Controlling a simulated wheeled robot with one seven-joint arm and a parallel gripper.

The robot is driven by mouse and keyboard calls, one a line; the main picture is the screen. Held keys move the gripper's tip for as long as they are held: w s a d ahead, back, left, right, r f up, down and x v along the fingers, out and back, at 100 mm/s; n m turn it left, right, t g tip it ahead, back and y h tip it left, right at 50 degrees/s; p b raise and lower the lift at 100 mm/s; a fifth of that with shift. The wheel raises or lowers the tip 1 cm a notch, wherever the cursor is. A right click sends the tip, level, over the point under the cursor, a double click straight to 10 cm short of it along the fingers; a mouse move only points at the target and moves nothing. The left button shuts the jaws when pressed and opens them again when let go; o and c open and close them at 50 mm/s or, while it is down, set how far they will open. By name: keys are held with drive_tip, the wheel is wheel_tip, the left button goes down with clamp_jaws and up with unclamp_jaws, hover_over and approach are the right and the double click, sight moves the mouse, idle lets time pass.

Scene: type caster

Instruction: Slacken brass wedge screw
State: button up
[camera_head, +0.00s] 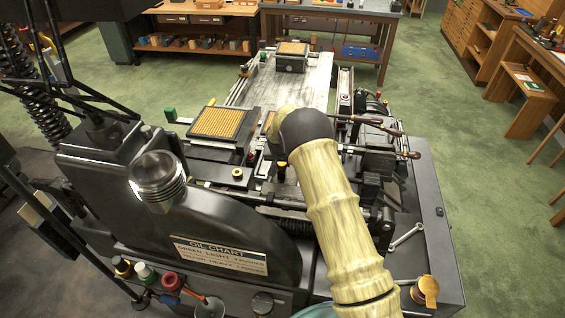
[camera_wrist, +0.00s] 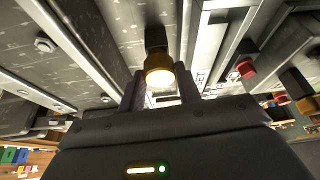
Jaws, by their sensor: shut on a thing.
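In the wrist view, the brass wedge screw (camera_wrist: 159,74) shows as a round, bright brass head on a dark shank. My gripper (camera_wrist: 161,88) has one dark finger on each side of the brass head and is shut on it. The dark palm of my gripper covers the lower middle of that view and hides what lies below. In the head view, my arm comes in from the lower right over the machine, and I cannot make out my gripper's fingers there.
The dark machine (camera_head: 215,225) carries an oil chart plate (camera_head: 221,257). A tray of brass-coloured type (camera_head: 215,124) lies left of my arm. Handled levers (camera_head: 385,125) stick out at the right. A wrench (camera_head: 406,236) lies on the right ledge near a brass oil cup (camera_head: 427,290).

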drive_tip(key=shift+w+d+f+n+b, duration=0.1)
drive_tip(key=shift+d+n+b, duration=0.2)
drive_tip(key=shift+d+n, duration=0.1)
drive_tip(key=n+y+b, duration=0.1)
drive_tip(key=n, duration=0.1)
drive_tip(key=n+b, duration=0.1)
drive_tip(key=shift+a+n+y, duration=0.2)
drive_tip(key=shift+n+y, duration=0.2)
drive_tip(key=shift+n+y+b, duration=0.35)
drive_tip(key=shift+n+y, duration=0.05)
drive_tip(key=shift+n, duration=0.5)
drive_tip(key=n+g+y+b, duration=0.1)
drive_tip(key=n, duration=0.2)
drive_tip(key=shift+n, duration=0.3)
drive_tip(key=shift+d+n+g+y+b, duration=0.1)
drive_tip(key=shift+n+g+y+b, duration=0.45)
drive_tip(key=shift+n, duration=1.25)
drive_tip(key=o, duration=0.7)
